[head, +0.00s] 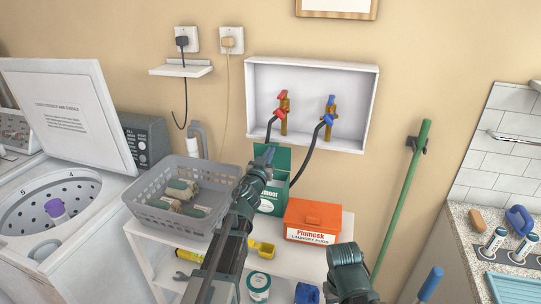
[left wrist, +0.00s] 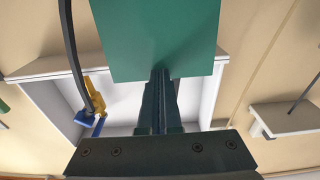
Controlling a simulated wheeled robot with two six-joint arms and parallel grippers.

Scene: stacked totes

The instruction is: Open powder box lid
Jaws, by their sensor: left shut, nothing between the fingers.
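The green powder box (head: 272,200) stands on the white shelf unit, partly hidden behind my left arm. Its green lid (head: 285,157) is raised and stands up at the back of the box. My left gripper (head: 267,154) is shut and empty, at the lid in the head view. In the left wrist view the shut fingers (left wrist: 160,74) reach the lower edge of a green panel (left wrist: 155,38), which looks like the lid. I cannot tell whether they touch it.
A grey basket (head: 150,205) with rolled items stands left of the powder box, and an orange laundry pods box (head: 313,222) stands right of it. The wall recess with taps (head: 310,100) and dark hoses is behind. An open washer (head: 50,210) is at left.

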